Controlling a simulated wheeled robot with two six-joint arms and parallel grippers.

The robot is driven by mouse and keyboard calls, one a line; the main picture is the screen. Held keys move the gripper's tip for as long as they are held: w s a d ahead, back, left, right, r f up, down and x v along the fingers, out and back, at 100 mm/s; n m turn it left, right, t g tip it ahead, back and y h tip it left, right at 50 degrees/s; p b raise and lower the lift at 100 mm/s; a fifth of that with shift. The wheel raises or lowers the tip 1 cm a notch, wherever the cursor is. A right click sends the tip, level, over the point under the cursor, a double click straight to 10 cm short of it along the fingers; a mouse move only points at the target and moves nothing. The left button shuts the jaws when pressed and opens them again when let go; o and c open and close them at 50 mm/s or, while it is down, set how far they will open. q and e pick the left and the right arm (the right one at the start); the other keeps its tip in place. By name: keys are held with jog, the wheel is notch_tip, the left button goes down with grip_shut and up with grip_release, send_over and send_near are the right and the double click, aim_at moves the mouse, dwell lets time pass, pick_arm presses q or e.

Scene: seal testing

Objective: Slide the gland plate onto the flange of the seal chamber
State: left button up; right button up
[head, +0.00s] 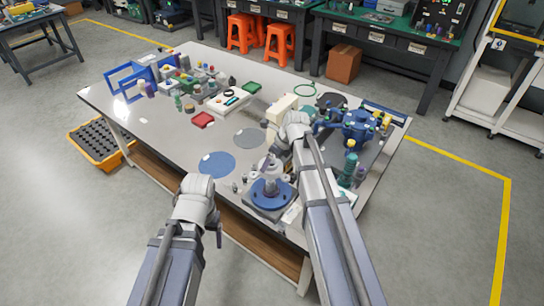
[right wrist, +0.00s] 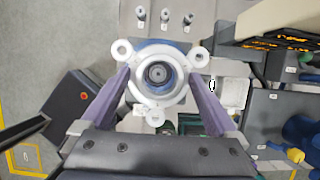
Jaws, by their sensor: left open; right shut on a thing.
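The gland plate (right wrist: 135,88) is a white ring with three holed ears in the right wrist view. My right gripper (right wrist: 158,80) is shut on it, with a purple finger on each side. The dark round end of a shaft (right wrist: 158,73) shows inside the ring. The blue seal chamber (head: 271,194) stands on the table's near edge in the head view, below my right gripper (head: 270,167). Some blue shows behind the plate; whether the plate touches the flange I cannot tell. My left gripper (head: 218,236) is open and empty, off the table's front edge.
Small upright metal parts (right wrist: 165,17) stand in a row beside the chamber. A blue disc (head: 217,164) and a grey disc (head: 249,138) lie to its left. A blue pump-like assembly (head: 357,125) and a green-and-blue bottle (head: 349,166) stand to the right.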

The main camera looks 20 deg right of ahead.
jog(key=shift+f+b, duration=2.05)
jog(key=shift+f, duration=0.1)
jog(key=shift+f+b, duration=1.5)
jog(key=shift+f, duration=0.2)
jog(key=shift+f+b, duration=0.75)
jog(key=shift+b, duration=0.15)
jog(key=shift+f, duration=0.15)
jog(key=shift+f+b, duration=0.1)
jog(key=shift+b, duration=0.2)
jog(key=o, duration=1.4)
